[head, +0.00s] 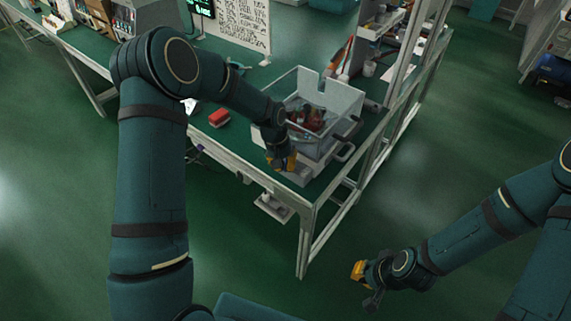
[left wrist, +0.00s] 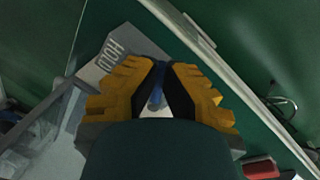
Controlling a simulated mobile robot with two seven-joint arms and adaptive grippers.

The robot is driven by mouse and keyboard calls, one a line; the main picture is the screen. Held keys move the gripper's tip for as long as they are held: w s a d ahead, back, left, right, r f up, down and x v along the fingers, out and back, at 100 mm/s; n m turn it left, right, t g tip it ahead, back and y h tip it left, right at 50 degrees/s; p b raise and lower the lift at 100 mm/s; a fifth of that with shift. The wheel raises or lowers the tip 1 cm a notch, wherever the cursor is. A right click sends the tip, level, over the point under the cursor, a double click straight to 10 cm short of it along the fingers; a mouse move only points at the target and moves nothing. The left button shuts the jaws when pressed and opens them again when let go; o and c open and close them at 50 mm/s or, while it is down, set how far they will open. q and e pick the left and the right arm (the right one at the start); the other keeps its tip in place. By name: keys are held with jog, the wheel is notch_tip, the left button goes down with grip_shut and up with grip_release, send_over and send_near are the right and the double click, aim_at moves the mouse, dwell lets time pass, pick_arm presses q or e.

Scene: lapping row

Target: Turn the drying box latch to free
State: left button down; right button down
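The drying box (head: 345,98) is a clear-walled box on a pale base at the near corner of the green-topped bench, with red and dark items inside. My left gripper (head: 281,164) is at the base's near front side. In the left wrist view my left gripper (left wrist: 160,72) has its yellow fingers close together on a narrow blue piece, apparently the latch (left wrist: 156,95). A grey plate with the word HOLD (left wrist: 112,52) lies beside the left finger. The fingers hide most of the latch, so its direction is unclear. My right gripper (head: 364,282) is over the floor, away from the bench.
A red block (head: 219,117) lies on the bench left of the box and also shows in the left wrist view (left wrist: 261,168). Dark handles (head: 345,150) stick out at the box's right. A bench post (head: 396,60) rises at right. The floor is open.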

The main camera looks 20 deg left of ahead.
aim_at(285, 163)
pick_arm(q)
jog(key=shift+s+f, duration=0.15)
jog(key=c, duration=1.3)
grip_release()
jog(key=shift+r, duration=0.2)
jog(key=r, duration=0.3)
jog(key=a+r, duration=0.1)
jog(key=r, duration=0.3)
jog(key=a+r, duration=0.1)
jog(key=r, duration=0.3)
jog(key=shift+s+a+r, duration=0.1)
jog(key=shift+a+r, duration=0.1)
jog(key=shift+r, duration=0.05)
